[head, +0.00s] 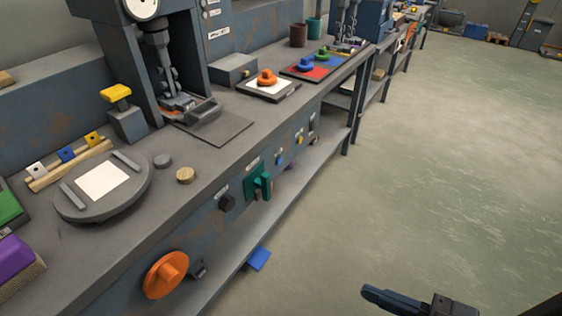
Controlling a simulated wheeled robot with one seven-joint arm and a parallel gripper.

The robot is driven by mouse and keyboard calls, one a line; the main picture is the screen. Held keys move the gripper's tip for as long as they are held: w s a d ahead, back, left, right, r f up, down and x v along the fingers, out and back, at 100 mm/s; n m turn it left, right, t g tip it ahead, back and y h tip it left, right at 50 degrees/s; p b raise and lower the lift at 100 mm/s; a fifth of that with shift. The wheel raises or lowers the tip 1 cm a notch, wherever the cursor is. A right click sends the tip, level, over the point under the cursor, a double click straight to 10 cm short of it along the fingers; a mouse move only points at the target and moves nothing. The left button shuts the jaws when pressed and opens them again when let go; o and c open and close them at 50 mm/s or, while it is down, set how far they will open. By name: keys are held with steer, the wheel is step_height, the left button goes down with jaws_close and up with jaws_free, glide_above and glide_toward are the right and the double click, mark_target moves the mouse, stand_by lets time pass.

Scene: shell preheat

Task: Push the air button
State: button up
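A grey workbench (210,185) runs from the lower left to the upper middle, with controls on its front panel. These include a large orange knob (166,273), a dark knob (227,202), a green handle (263,185), and small blue (279,158) and yellow (299,139) buttons. A yellow-topped button box (116,94) stands on the bench beside the press. The small labels are unreadable, so I cannot tell which is the air button. My gripper (385,298) is at the bottom right, over the floor and apart from the bench. It is partly cut off, and its opening is unclear.
A press (172,60) stands at the back of the bench. A round turntable (75,205), an orange-knobbed piece (267,78) and a coloured tray (323,68) sit on top. A blue piece (259,259) is at the lower shelf. The floor (440,170) to the right is clear.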

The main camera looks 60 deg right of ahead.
jaws_close()
stand_by(1.4)
